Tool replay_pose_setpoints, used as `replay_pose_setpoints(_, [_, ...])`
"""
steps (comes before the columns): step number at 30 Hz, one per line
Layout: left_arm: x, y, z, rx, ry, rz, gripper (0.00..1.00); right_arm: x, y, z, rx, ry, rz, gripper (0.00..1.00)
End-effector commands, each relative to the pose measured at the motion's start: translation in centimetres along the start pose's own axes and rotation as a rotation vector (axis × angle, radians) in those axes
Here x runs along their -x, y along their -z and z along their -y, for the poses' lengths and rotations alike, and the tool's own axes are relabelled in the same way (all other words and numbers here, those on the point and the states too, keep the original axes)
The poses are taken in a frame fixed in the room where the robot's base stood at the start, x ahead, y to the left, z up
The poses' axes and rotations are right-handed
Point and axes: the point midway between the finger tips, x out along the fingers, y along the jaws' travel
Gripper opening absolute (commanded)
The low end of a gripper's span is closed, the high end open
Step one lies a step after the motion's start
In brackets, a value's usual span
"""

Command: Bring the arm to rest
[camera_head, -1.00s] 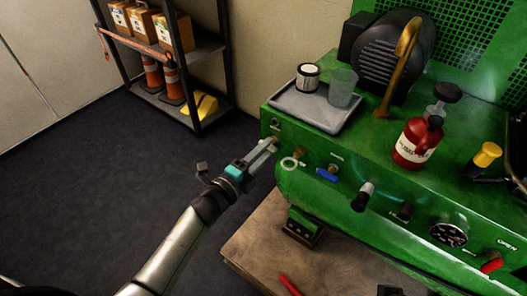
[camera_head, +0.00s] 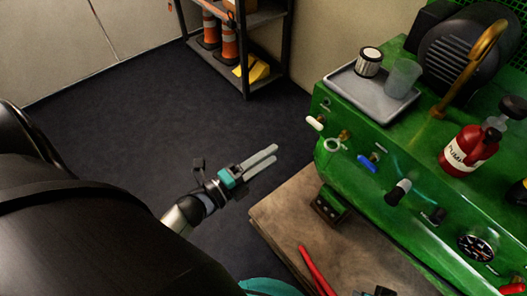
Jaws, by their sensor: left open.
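My left gripper (camera_head: 277,156) is open and empty in the head view. Its two pale fingers point right and slightly up, apart from each other, over the dark floor just left of the wooden table (camera_head: 275,211). It is apart from the green machine (camera_head: 333,142). My left arm comes in from the lower left, partly hidden behind a large dark part in the foreground. My right gripper does not show clearly.
The green machine carries a grey tray (camera_head: 350,91) with a filter canister (camera_head: 368,62) and a clear cup (camera_head: 403,78), plus a red bottle (camera_head: 468,150). Knobs stick out of its front. A shelf (camera_head: 245,75) stands at the back. Floor at left is clear.

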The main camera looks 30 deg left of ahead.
Motion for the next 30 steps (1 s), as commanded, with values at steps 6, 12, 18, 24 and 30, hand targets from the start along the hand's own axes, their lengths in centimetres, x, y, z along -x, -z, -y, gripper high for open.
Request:
replay_pose_setpoints(6, [0.9,0.0,0.0,-0.001,0.001,0.001,0.46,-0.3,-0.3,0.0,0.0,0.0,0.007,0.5])
replay_pose_setpoints(12, [0.9,0.0,0.0,-0.001,0.001,0.001,0.46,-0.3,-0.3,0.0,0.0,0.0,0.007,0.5])
replay_pose_setpoints(18, [0.9,0.0,0.0,-0.001,0.001,0.001,0.46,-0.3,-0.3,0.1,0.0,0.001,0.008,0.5])
replay_pose_setpoints(24, [0.9,-0.3,-1.0,0.062,-0.031,0.028,0.46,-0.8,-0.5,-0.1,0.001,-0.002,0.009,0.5])
replay_pose_setpoints(30, [2.1,-1.2,-6.9,0.381,-0.206,0.187,0.46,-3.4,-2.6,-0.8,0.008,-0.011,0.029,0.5])
